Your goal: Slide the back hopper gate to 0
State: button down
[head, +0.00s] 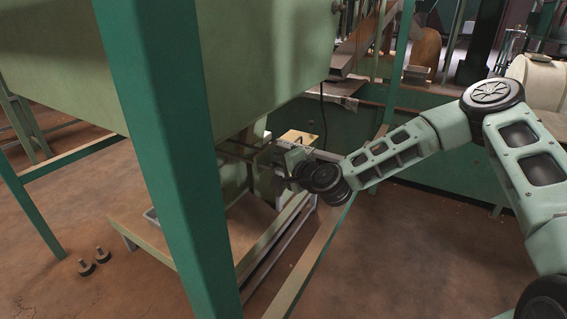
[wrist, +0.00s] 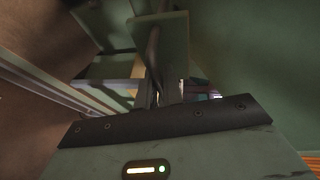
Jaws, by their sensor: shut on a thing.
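The large green hopper (head: 262,65) fills the upper left of the head view. At its narrow lower outlet is the back hopper gate (head: 238,149), a dark slide, partly in shadow. My gripper (head: 277,160) is at the right-hand end of the gate, shut on it; my wrist hides much of the contact. In the wrist view, a thin greenish plate (wrist: 161,42) stands just beyond my gripper's dark front edge. The fingertips are hard to make out there, and no gate scale can be read.
A thick green post (head: 165,150) stands in front of the hopper, left of my gripper. Low wooden rails (head: 310,262) run below. A yellow-topped box (head: 298,138) is close behind my wrist. Two dark knobs (head: 94,262) lie on the open floor at left.

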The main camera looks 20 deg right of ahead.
jog(key=shift+w+a, duration=0.1)
jog(key=shift+w, duration=0.05)
jog(key=c, duration=1.5)
grip_release()
jog(key=shift+a+r, duration=0.1)
jog(key=p+v, duration=0.4)
jog(key=v, duration=1.3)
jog(key=shift+s+p, duration=0.25)
jog(key=shift+p, duration=0.1)
